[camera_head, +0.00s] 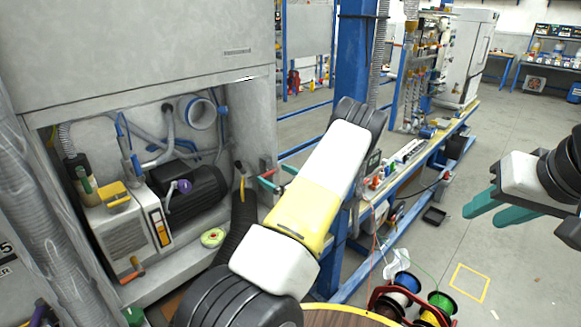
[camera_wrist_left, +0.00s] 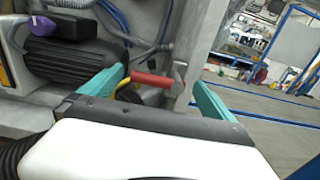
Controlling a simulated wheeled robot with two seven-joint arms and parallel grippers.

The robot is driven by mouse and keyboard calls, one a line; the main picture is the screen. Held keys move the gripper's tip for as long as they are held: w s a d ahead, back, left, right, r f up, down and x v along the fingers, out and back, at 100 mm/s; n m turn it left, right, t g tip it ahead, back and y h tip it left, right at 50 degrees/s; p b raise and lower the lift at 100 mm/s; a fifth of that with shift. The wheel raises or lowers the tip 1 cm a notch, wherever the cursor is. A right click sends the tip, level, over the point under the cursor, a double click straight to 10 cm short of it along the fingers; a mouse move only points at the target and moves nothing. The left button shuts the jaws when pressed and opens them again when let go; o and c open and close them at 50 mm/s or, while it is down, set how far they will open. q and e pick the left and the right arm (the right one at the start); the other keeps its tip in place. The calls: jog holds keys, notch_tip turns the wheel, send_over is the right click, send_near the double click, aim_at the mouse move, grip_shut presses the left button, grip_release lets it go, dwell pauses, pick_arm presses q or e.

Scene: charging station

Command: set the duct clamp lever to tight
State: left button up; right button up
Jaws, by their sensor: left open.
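A lever with a red grip (camera_head: 268,173) sits by the right edge of the open cabinet bay; it looks like the duct clamp lever. In the left wrist view the red grip (camera_wrist_left: 154,80) points left from a grey metal mount. My left gripper (camera_head: 279,177) is open, with its teal fingers on either side of the red grip. The left wrist view shows the left gripper (camera_wrist_left: 158,80) with a gap between each finger and the grip. Any tight marking is not readable. My right gripper (camera_head: 500,208) is open and empty over the floor at the right.
The cabinet bay holds a dark motor (camera_head: 198,195) with a purple handle (camera_head: 184,186) and a pale unit with a yellow handle (camera_head: 115,192). A dark corrugated hose (camera_head: 236,228) stands below the lever. A blue post (camera_head: 355,60) and a long bench (camera_head: 400,165) are to the right.

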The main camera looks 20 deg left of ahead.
aim_at(270, 172)
pick_arm(q)
jog(key=shift+x, duration=1.75)
jog(key=shift+s, duration=0.1)
jog(key=shift+c, duration=0.2)
jog(key=c, duration=2)
